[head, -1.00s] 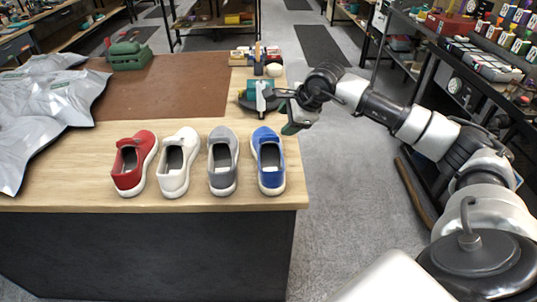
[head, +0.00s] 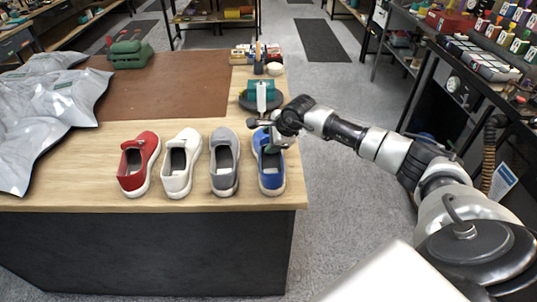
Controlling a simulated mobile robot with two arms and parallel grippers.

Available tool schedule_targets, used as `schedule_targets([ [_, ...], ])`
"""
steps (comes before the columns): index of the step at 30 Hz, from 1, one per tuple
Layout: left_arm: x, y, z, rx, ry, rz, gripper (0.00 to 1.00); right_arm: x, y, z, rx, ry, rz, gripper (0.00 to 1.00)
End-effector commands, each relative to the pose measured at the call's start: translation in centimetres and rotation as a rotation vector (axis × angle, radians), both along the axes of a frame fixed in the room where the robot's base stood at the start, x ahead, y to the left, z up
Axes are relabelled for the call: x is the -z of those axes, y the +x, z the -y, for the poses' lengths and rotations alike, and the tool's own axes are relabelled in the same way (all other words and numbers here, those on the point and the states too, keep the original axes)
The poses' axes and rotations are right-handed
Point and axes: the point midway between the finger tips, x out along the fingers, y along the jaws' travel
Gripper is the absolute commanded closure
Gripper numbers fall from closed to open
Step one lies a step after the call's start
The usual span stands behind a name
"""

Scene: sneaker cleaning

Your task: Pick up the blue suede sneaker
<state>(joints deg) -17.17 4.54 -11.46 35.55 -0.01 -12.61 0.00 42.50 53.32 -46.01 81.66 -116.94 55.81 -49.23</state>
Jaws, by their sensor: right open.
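The blue suede sneaker (head: 270,176) stands at the right end of a row of shoes near the table's front right corner. Its toe points away from me and its dark opening faces up. My right gripper (head: 268,138) is open above the toe end of the blue sneaker and partly covers it. I cannot tell whether the fingers touch the shoe. My left gripper is not in the head view.
Grey (head: 224,163), white (head: 181,165) and red (head: 136,165) shoes stand to the left, the grey one close beside the blue. A dark round stand (head: 249,103) is behind. Silver bags (head: 50,105) cover the table's left. A brown mat (head: 170,85) lies behind.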

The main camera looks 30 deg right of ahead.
Motion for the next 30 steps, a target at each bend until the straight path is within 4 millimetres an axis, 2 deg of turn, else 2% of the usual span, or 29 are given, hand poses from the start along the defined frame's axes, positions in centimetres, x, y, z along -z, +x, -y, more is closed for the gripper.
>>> schedule_targets([
  [2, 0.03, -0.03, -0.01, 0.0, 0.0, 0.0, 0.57, 0.0, -0.02, 0.02, 0.0, 0.0, 0.0, 0.46],
  [12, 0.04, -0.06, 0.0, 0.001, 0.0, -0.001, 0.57, -0.03, -0.03, 0.01, 0.001, 0.001, 0.0, 0.99],
  [30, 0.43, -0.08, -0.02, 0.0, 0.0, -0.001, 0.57, -0.79, 0.08, 0.04, 0.001, 0.002, 0.005, 1.0],
])
